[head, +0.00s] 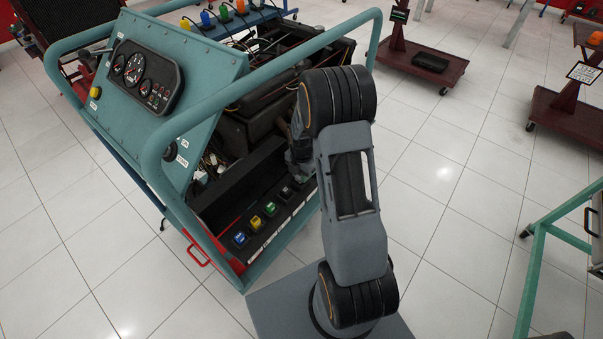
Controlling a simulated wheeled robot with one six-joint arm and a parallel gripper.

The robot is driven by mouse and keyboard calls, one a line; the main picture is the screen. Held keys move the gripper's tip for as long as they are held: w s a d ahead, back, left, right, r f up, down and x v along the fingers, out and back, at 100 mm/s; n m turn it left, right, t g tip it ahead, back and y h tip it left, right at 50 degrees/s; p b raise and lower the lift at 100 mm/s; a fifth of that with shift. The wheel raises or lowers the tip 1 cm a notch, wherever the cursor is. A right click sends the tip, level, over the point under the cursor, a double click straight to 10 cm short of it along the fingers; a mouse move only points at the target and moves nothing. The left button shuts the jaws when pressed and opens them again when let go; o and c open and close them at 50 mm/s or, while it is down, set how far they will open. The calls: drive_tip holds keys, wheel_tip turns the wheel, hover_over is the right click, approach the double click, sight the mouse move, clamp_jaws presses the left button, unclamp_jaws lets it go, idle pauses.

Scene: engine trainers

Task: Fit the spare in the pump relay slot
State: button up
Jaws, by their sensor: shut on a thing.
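A row of relays sits on a dark strip (262,232) low on the side of the teal engine trainer. A blue relay (239,238), a yellow relay (255,222), a green relay (270,208) and a dark relay or socket (287,193) run from near left to far right. My gripper (299,176) is at the far right end of this row, low over the strip and partly behind my own arm. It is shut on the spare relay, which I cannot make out. The pump relay slot's label is too small to read, and I cannot tell whether the spare touches a slot.
The trainer's teal tube frame (160,150) rises left of my arm, with a gauge panel (145,77) on top. The dark engine (262,110) and loose wires lie behind the row. Red-brown carts (425,65) stand at the back right.

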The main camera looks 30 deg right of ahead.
drive_tip(key=shift+f+b, duration=0.35)
drive_tip(key=shift+f, duration=0.1)
idle(0.4)
drive_tip(key=o, duration=1)
drive_tip(key=shift+s+f, duration=0.1)
drive_tip(key=shift+r+p, duration=2.7)
drive_tip(key=shift+r, duration=0.95)
